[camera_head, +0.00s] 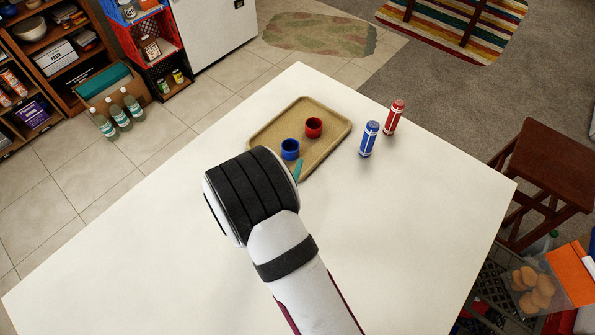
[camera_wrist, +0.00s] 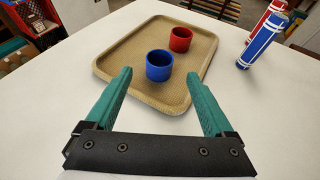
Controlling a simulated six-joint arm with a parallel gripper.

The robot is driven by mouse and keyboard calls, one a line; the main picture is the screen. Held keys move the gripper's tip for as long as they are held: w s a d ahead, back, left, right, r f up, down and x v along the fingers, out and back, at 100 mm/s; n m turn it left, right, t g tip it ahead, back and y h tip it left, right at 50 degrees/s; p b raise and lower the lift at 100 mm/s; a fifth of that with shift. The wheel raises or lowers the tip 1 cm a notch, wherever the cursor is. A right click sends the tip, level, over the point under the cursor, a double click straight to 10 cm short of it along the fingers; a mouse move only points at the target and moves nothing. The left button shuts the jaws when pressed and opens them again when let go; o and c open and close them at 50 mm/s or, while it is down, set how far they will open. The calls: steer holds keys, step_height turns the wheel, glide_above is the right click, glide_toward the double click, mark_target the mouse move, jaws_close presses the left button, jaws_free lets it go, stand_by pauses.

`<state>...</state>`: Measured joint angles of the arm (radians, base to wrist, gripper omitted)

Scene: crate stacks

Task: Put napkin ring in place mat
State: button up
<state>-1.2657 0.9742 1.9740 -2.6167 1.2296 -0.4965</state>
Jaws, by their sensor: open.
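A blue ring (camera_head: 290,149) and a red ring (camera_head: 313,127) stand on a tan tray with a raised rim (camera_head: 334,142). In the wrist view the blue ring (camera_wrist: 159,70) is nearer me and the red ring (camera_wrist: 181,41) is behind it to the right. A blue roll with white bands (camera_head: 369,139) and a red one (camera_head: 394,117) stand upright on the table right of the tray. No flat place mat shows on the table. My gripper (camera_wrist: 159,76) is open and empty, its teal fingers at the tray's near side, with the blue ring beyond and between them.
Shelves, bottles (camera_head: 121,118) and crates stand on the floor at the back left.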

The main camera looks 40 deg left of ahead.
steer(key=w+d+r+m+h, duration=0.35)
steer(key=d+r+m, duration=0.2)
steer(key=d, duration=0.35)
steer(key=w+d+r+m+h, duration=0.35)
steer(key=d+m+h, duration=0.2)
steer(key=d, duration=0.45)
steer(key=w+d+r+m+h, duration=0.3)
steer(key=d+r+m, duration=0.2)
steer(key=d+m, duration=0.3)
steer(key=s+d+r+m+g+h, duration=0.1)
steer(key=s+d+m+g, duration=0.4)
steer(key=s+d+m, duration=0.3)
steer(key=s+d+r+m+g+h, duration=0.1)
steer(key=s+d+r+m+g, duration=0.1)
steer(key=s+d+m+g, duration=0.65)
steer(key=s+a+m+t+y, duration=0.1)
steer(key=s+a+m+y, duration=0.3)
steer(key=s+m+y, duration=0.5)
steer(key=shift+s+a+m+y, duration=0.15)
steer(key=shift+s+m+y, duration=0.25)
steer(key=shift+m, duration=0.85)
